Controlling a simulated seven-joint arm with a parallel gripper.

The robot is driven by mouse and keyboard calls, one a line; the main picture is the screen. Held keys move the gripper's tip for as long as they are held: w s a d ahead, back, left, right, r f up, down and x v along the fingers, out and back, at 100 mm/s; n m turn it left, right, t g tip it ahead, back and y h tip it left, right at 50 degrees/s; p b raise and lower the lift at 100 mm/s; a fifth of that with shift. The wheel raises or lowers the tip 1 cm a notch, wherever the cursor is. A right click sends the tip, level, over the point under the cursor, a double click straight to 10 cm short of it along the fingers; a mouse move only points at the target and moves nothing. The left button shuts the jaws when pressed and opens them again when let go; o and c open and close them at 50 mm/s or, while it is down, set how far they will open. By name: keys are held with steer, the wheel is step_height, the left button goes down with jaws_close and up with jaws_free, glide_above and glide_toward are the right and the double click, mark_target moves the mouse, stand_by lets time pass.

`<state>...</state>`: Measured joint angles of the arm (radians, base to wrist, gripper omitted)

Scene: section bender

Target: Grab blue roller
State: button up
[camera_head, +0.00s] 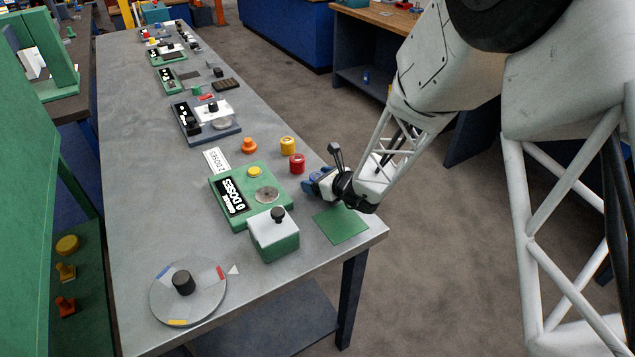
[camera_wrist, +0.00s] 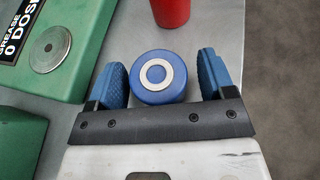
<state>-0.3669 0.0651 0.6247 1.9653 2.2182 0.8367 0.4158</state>
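The blue roller (camera_wrist: 146,91) has a pale ring on its top and shows in the wrist view between the two blue fingers of my gripper (camera_wrist: 160,72). In the head view my gripper (camera_head: 318,184) is low over the right edge of the table, beside the green machine. There the blue fingers and the roller blend together, and I cannot tell them apart.
A red roller (camera_head: 297,164) stands just beyond, with yellow (camera_head: 288,145) and orange (camera_head: 249,146) ones near it. The green machine (camera_head: 222,209) with a metal disc is left of my gripper. A green-and-white box (camera_head: 275,240), a flat green square (camera_head: 341,225) and a round dial (camera_head: 208,299) are nearer.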

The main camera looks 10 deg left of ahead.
mark_target(318, 176)
steer(key=c, duration=1)
steer(key=shift+r, duration=0.15)
steer(key=shift+c, duration=0.2)
steer(key=shift+r, duration=0.45)
step_height(318, 176, up, 3)
steer(key=shift+s+f, duration=0.1)
steer(key=shift+f, duration=0.1)
steer(key=s+d, duration=0.2)
steer(key=s, duration=0.2)
steer(key=s+d+r, duration=0.1)
steer(key=s+d, duration=0.2)
steer(key=s, duration=0.2)
steer(key=s+d, duration=0.2)
steer(key=s, duration=0.2)
steer(key=shift+s+d+r, duration=0.15)
steer(key=shift+s+d, duration=0.15)
steer(key=shift+s, duration=0.1)
